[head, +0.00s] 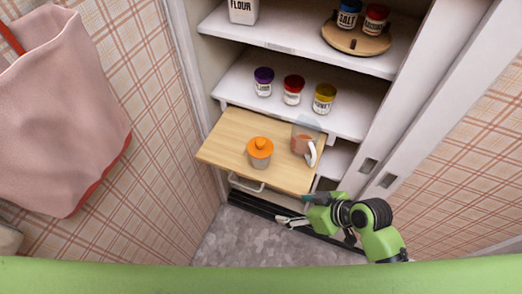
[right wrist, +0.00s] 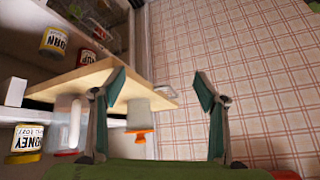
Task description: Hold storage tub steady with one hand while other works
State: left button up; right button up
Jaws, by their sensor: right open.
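The storage tub (head: 260,153) appears to be the small grey container with an orange knobbed lid, upright on a pull-out wooden board (head: 222,148). In the right wrist view, the tub (right wrist: 138,113) shows lid-down in the picture, between my fingers but beyond them. My right gripper (head: 294,208) is open and empty, in front of the board's near right edge, apart from the tub. A clear pitcher (head: 303,143) with a white handle and reddish contents stands to the tub's right on the board. My left gripper is not in view.
Three lidded jars (head: 293,90) stand on the shelf behind the board. The upper shelf holds a flour container (head: 243,10) and a round wooden tray (head: 345,40) with jars. A pink cloth (head: 65,110) hangs at left.

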jog(key=w+a+r+n+y, duration=0.2)
jog(key=w, duration=0.4)
jog(key=n+t+y, duration=0.1)
jog(key=t+y, duration=0.1)
send_near(270, 158)
jog(key=shift+w+a+f, duration=0.15)
jog(key=shift+a+f, duration=0.1)
jog(key=shift+a, duration=0.25)
jog(key=shift+w+a+f, duration=0.2)
jog(key=shift+a+f, duration=0.05)
jog(key=shift+a, duration=0.25)
jog(key=shift+w+a, duration=0.1)
jog(key=shift+w, duration=0.05)
jog(key=b+x, duration=0.3)
jog(key=x, duration=0.4)
jog(key=shift+w+a+f, duration=0.15)
jog(key=shift+a+f, duration=0.05)
jog(key=shift+f, duration=0.05)
jog(key=shift+b+x, duration=0.55)
jog(key=shift+x, duration=0.5)
jog(key=shift+r, duration=0.15)
jog(key=c, duration=0.9)
